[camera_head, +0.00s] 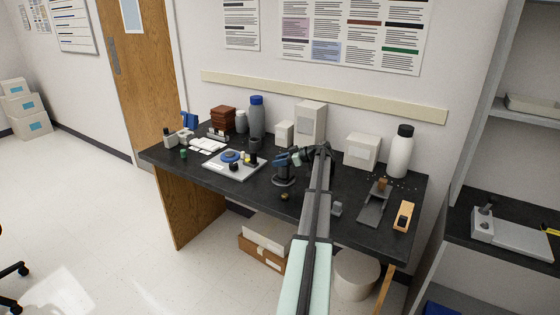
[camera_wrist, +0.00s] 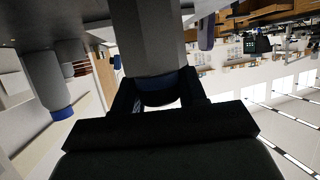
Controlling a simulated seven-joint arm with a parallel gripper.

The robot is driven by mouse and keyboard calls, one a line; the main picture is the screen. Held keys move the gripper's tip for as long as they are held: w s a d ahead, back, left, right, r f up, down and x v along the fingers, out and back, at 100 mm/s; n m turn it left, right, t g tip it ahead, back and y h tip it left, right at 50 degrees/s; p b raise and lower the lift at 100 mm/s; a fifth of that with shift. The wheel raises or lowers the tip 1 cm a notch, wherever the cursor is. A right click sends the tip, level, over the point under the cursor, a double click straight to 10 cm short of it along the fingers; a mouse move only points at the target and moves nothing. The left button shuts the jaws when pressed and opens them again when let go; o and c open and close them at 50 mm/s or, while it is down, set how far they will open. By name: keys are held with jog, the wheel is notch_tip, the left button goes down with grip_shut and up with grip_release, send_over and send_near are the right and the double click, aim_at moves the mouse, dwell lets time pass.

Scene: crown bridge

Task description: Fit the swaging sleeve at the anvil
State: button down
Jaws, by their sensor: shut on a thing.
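My gripper (camera_wrist: 160,98) shows in the wrist view, its dark fingers closed around the dark blue end of a grey cylindrical piece (camera_wrist: 145,40). I cannot tell from its shape whether this is the swaging sleeve. In the head view my gripper (camera_head: 281,159) is small, at the end of my arm, just above a dark stand with a round base (camera_head: 284,180) on the bench. My gripper and wrist hide the stand's upper part. I cannot tell whether the held piece touches the stand, nor which item is the anvil.
The black bench (camera_head: 255,200) holds a white tray (camera_head: 232,165) with small parts, a blue-capped bottle (camera_head: 257,120), a black-capped white bottle (camera_head: 401,152), white boxes (camera_head: 311,122), a grey fixture (camera_head: 374,207) and an orange block (camera_head: 403,216).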

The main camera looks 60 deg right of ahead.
jog(key=c, duration=0.5)
grip_release()
jog(key=shift+f, duration=0.15)
jog(key=shift+c, duration=0.2)
notch_tip(320, 180, up, 10)
jog(key=shift+r, duration=0.1)
dwell(0.4)
